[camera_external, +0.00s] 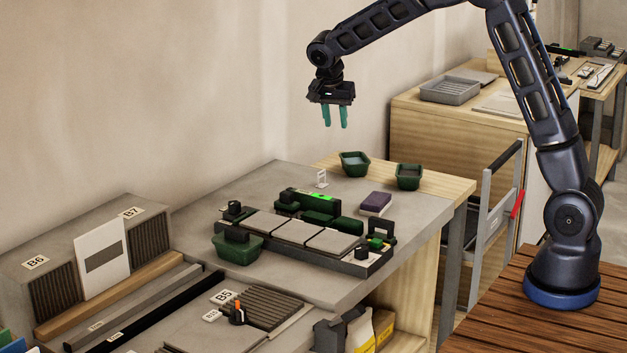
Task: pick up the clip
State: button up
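A small white upright piece (321,178), which looks like the clip, stands on the grey worktop (268,182) near its back edge. It has an open frame shape. My gripper (334,116) hangs in the air above and slightly right of it, pointing down. Its two teal fingers are apart with a gap between them, and nothing shows between them. The gripper is well clear of the worktop and touches nothing.
Two green bins (354,164) (409,177) stand right of the white piece. A purple-topped block (376,203) lies nearer. A dark tray with grey tiles (299,231) and a green level (310,196) fills the middle.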

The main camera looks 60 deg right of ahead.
aim_at(322, 171)
jog(key=w+d+f+m, duration=0.1)
jog(key=w+f, duration=0.1)
jog(key=f, duration=0.2)
jog(key=w+d+f+m, duration=0.1)
jog(key=w+f, duration=0.2)
jog(key=f, duration=0.2)
jog(key=w+d+f+h, duration=0.1)
jog(key=w+d+f, duration=0.1)
jog(key=f, duration=0.3)
jog(key=shift+w+m+g, duration=0.2)
jog(key=shift+m+g, duration=0.2)
jog(key=shift+w+x, duration=0.15)
jog(key=shift+x, duration=1.25)
jog(key=shift+w+x, duration=0.2)
jog(key=shift+x, duration=1.2)
jog(key=shift+c, duration=0.4)
grip_shut()
